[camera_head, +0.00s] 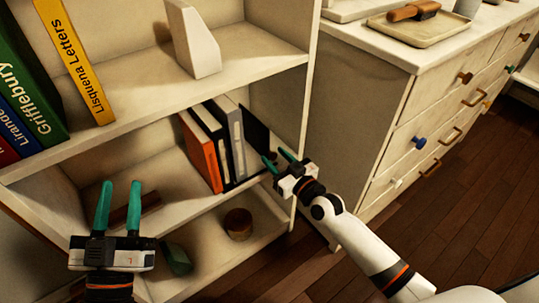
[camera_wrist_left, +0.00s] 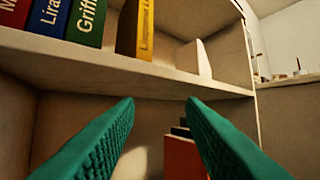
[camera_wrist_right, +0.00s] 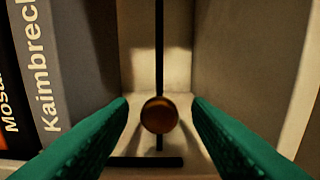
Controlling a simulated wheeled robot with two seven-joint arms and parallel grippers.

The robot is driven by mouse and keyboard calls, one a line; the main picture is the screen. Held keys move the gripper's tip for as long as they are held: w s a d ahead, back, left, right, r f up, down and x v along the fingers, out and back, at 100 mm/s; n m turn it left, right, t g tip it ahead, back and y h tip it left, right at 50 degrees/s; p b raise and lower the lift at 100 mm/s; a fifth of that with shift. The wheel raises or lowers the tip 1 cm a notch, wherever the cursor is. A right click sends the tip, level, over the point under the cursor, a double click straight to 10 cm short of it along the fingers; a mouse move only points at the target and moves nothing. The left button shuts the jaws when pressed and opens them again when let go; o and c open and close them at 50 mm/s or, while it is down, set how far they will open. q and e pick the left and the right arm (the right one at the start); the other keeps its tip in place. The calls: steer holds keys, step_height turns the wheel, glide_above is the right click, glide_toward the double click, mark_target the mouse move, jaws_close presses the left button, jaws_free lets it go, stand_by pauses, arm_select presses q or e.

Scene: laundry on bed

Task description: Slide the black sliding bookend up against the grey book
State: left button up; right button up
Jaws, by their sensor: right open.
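The black sliding bookend (camera_head: 255,130) stands upright on the middle shelf, right of the grey book (camera_head: 236,142). In the right wrist view the bookend (camera_wrist_right: 159,60) appears edge-on as a thin plate with a round brown knob (camera_wrist_right: 159,115) at its front. A gap separates it from the grey book (camera_wrist_right: 75,60), lettered "Kaimbrech". My right gripper (camera_head: 278,160) is open in front of the bookend, its fingers either side of the knob, apparently not touching it. My left gripper (camera_head: 120,208) is open and empty at the left, in front of the lower shelves.
An orange book (camera_head: 201,150) and a black book stand left of the grey book. The upper shelf holds several books and a white bookend (camera_head: 192,42). A brown round object (camera_head: 238,223) sits on the bottom shelf. A white drawer cabinet (camera_head: 400,110) stands at right.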

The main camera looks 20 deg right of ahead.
mark_target(257, 136)
arm_select(q)
steer(key=shift+s+r+t+h+b, duration=0.15)
steer(key=shift+s+r+t, duration=0.25)
steer(key=shift+r+t, duration=0.25)
steer(key=shift+s+r+t+h+b, duration=0.15)
steer(key=shift+s+r+t, duration=0.25)
steer(key=shift+r+t, duration=0.25)
arm_select(e)
steer(key=shift+x, duration=1.65)
steer(key=shift+c, duration=0.6)
jaws_close()
